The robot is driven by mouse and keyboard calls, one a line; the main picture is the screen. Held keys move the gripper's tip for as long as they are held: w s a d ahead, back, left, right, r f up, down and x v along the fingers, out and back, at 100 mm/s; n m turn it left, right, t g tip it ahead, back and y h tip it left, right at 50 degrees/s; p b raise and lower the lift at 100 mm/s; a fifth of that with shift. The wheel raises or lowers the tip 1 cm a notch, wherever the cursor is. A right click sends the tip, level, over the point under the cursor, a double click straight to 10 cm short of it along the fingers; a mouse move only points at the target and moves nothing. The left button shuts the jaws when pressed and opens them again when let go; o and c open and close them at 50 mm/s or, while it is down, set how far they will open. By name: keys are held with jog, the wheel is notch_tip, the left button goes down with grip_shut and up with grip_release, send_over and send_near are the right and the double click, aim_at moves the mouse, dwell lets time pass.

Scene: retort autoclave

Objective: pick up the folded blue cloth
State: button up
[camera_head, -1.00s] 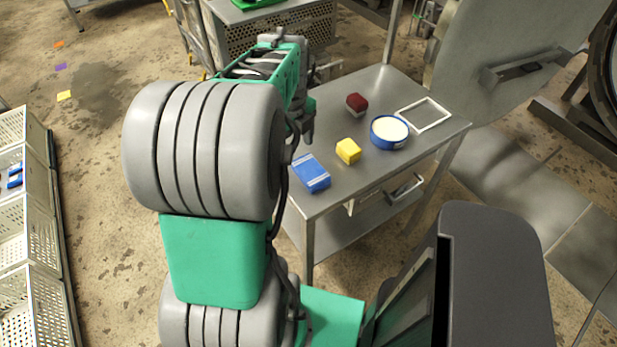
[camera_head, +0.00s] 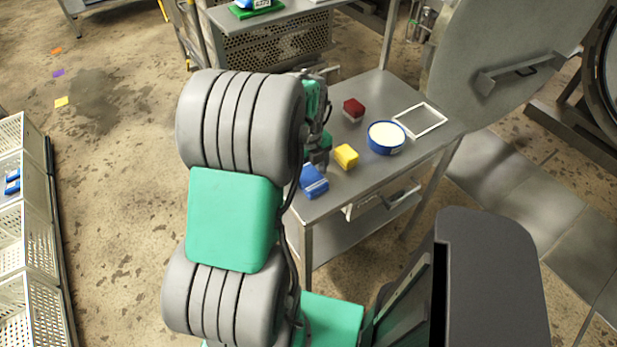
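The folded blue cloth (camera_head: 313,184), with pale stripes, lies on the near left part of the grey metal table (camera_head: 365,180). My gripper (camera_head: 318,165) is at the cloth's far edge, low over the table, and overlaps the cloth's far end in this view. My arm hides part of the gripper. The fingertips are small and dark here, so I cannot tell whether they touch the cloth or how far apart they are.
A yellow block (camera_head: 346,156) sits close to the right of the cloth. A large metal door (camera_head: 490,60) is behind the table.

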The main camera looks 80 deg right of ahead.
jog(key=c, duration=1.2)
jog(key=shift+r, duration=0.1)
jog(key=shift+r, duration=0.2)
notch_tip(320, 180, up, 2)
jog(key=shift+d+r+b, duration=0.1)
jog(key=shift+r+b, duration=0.05)
jog(key=shift+b, duration=0.25)
jog(key=s+a+r, duration=0.2)
jog(key=a+r, duration=0.1)
jog(key=a, duration=0.1)
jog(key=s+a+r+b, duration=0.1)
jog(key=s+a+r, duration=0.2)
jog(key=a, duration=0.1)
jog(key=s+a+r, duration=0.3)
jog(key=a+r, duration=0.1)
jog(key=shift+r+b, duration=0.1)
jog(key=shift+b, duration=0.2)
jog(key=shift+d, duration=0.1)
